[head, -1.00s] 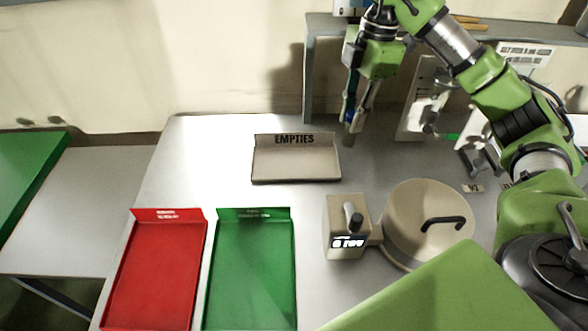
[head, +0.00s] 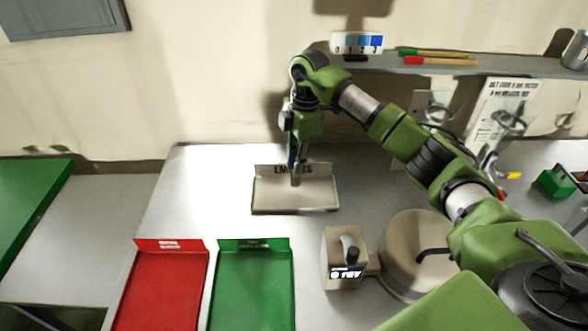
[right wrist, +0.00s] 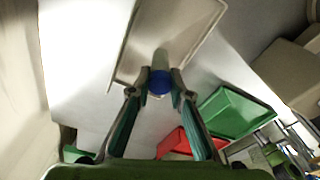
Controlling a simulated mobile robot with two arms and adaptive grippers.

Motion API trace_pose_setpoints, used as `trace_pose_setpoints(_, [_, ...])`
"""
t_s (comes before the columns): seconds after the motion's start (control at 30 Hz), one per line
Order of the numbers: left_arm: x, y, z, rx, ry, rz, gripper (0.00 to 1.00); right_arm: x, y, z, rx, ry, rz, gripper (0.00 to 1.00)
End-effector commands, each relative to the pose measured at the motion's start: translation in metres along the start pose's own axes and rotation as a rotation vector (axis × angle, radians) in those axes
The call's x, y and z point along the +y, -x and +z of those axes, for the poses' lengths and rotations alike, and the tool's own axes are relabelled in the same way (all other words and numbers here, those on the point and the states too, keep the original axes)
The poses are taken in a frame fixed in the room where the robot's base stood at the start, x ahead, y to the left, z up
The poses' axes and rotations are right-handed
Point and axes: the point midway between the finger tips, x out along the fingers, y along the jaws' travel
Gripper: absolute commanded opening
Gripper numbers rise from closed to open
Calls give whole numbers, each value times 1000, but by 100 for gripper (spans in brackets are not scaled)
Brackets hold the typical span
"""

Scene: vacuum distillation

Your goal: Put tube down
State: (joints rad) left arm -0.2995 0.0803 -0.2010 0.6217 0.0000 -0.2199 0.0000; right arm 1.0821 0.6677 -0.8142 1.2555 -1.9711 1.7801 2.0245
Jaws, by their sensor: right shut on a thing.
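My right gripper (head: 297,163) points down over the beige tray marked EMPTIES (head: 320,195). It is shut on the tube, which hangs upright with its lower end (head: 296,181) over the tray. In the right wrist view, the tube's blue cap (right wrist: 160,82) sits between the two fingertips of the gripper (right wrist: 155,92), and its pale body shows against the tray (right wrist: 190,30). I cannot tell whether the tube's end touches the tray floor. My left gripper is not in view.
A red tray (head: 160,290) and a green tray (head: 254,290) stand at the front left. A beige device with a lit display (head: 343,260) and a round beige vessel (head: 410,240) stand to their right. A shelf (head: 450,66) runs along the back wall.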

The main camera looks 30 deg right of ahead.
Motion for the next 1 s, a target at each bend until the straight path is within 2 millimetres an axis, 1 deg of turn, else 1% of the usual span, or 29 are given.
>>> trace_pose_setpoints(0.07, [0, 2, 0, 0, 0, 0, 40, 3, -5, -2, -1, 0, -2, 0])
trace_pose_setpoints(0.2, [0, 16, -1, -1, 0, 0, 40, 2, -23, 0, -1, 0, -5, 0])
trace_pose_setpoints(0.3, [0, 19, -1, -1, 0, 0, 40, 3, -34, 1, 0, -1, -2, 0])
trace_pose_setpoints(0.63, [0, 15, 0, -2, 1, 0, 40, 3, -39, 2, -1, 0, -1, 0])
trace_pose_setpoints(0.67, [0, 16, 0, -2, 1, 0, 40, 3, -38, 2, -1, 0, -1, 27])
trace_pose_setpoints(0.7, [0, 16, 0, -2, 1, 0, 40, 3, -38, 2, -1, 0, -1, 36])
trace_pose_setpoints(1.0, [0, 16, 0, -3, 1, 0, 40, 3, -38, 2, -1, 0, -1, 36])
